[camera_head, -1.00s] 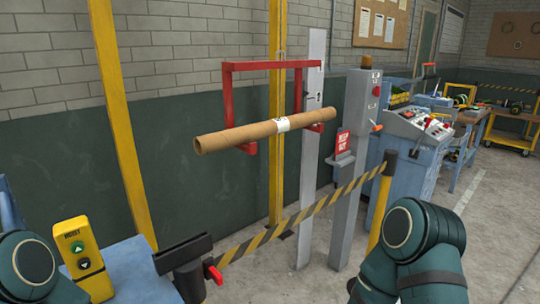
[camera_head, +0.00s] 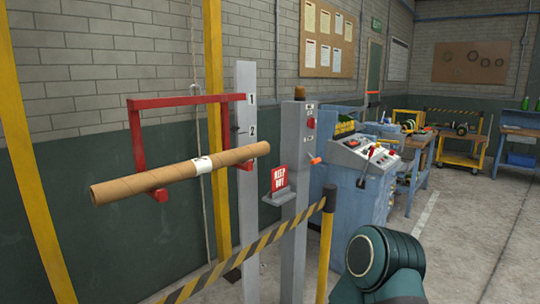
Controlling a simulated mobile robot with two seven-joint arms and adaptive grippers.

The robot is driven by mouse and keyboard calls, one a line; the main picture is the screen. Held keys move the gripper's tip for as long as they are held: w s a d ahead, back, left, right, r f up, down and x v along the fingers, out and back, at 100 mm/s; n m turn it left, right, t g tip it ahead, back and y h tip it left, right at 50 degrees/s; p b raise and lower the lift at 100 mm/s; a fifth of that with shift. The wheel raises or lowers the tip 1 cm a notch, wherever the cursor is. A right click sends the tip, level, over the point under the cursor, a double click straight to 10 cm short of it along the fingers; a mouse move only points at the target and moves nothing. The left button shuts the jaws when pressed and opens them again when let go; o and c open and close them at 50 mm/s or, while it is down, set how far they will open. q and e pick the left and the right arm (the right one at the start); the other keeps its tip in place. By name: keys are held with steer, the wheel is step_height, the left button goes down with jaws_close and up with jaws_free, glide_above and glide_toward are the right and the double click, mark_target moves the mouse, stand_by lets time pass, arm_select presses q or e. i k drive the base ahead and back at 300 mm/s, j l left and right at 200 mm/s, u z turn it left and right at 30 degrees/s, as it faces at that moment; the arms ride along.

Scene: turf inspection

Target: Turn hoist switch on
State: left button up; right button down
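A grey post (camera_head: 295,230) stands right of centre with an amber beacon (camera_head: 299,91) on top. Its upper face carries a red switch or button (camera_head: 311,123), and an orange-tipped handle (camera_head: 315,160) sticks out lower on its right side. I cannot read its small labels or tell the switch position. Whether this is the hoist switch is not clear from the picture. A red lifting frame (camera_head: 187,101) carries a long cardboard tube (camera_head: 140,183) with a white band. Neither gripper shows; only part of my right arm is in view at the lower right.
A yellow-black barrier (camera_head: 260,245) runs to a yellow post (camera_head: 326,240) before the grey post. A red KEEP OUT sign (camera_head: 280,179) stands on a small bracket. A blue control console (camera_head: 368,185) with levers stands behind. Workbenches are farther back; the right floor is clear.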

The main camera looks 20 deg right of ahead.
mark_target(310, 123)
steer(key=i+l, duration=0.2)
steer(key=l, duration=0.25)
steer(key=i+l, duration=0.2)
steer(key=l, duration=0.3)
steer(key=i+l, duration=0.15)
steer(key=l, duration=0.3)
steer(key=i+l, duration=0.2)
steer(key=l, duration=0.3)
steer(key=i+l, duration=0.2)
steer(key=l, duration=0.25)
steer(key=i+l, duration=0.2)
steer(key=l, duration=0.25)
steer(key=i+l, duration=0.15)
steer(key=l, duration=0.35)
steer(key=i+l, duration=0.2)
steer(key=l, duration=0.25)
